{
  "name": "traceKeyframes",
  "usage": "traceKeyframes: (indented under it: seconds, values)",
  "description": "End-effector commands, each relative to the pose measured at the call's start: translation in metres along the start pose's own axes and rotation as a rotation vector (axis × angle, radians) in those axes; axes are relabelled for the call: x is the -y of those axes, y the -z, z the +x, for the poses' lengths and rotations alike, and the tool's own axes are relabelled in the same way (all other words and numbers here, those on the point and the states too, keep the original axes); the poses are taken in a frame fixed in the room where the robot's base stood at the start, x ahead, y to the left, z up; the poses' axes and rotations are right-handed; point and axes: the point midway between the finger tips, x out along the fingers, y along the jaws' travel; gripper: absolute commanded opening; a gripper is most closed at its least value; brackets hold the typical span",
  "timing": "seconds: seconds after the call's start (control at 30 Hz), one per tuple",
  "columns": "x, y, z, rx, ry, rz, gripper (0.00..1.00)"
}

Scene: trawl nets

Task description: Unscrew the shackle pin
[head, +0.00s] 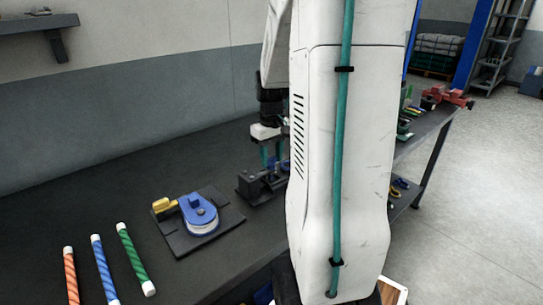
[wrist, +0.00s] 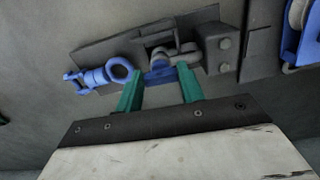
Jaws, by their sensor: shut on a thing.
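My gripper (wrist: 159,80) points at a dark fixture (wrist: 217,48) on the bench. Its two teal fingers are on either side of a small blue part (wrist: 158,76), which looks like the shackle pin's head, and are shut on it. A grey metal shackle (wrist: 186,50) sits just beyond the fingertips. Left of the fingers lies a blue fitting with a round eye (wrist: 122,69). In the head view my gripper (head: 271,157) is above the dark fixture (head: 250,189), partly hidden by my arm. The pin's thread is not visible.
A blue pulley block (head: 200,212) with a yellow part sits on a dark plate left of the fixture. Orange (head: 71,276), blue (head: 104,270) and green (head: 135,258) striped rods lie at the front left. The bench behind them is clear.

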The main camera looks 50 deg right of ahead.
Motion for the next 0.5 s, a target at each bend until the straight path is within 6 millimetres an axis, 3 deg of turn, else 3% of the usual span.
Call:
traceKeyframes:
  seconds: [0.5]
  values:
    - [-0.0013,-0.0014,0.0026,0.006,0.005,-0.488,0.15]
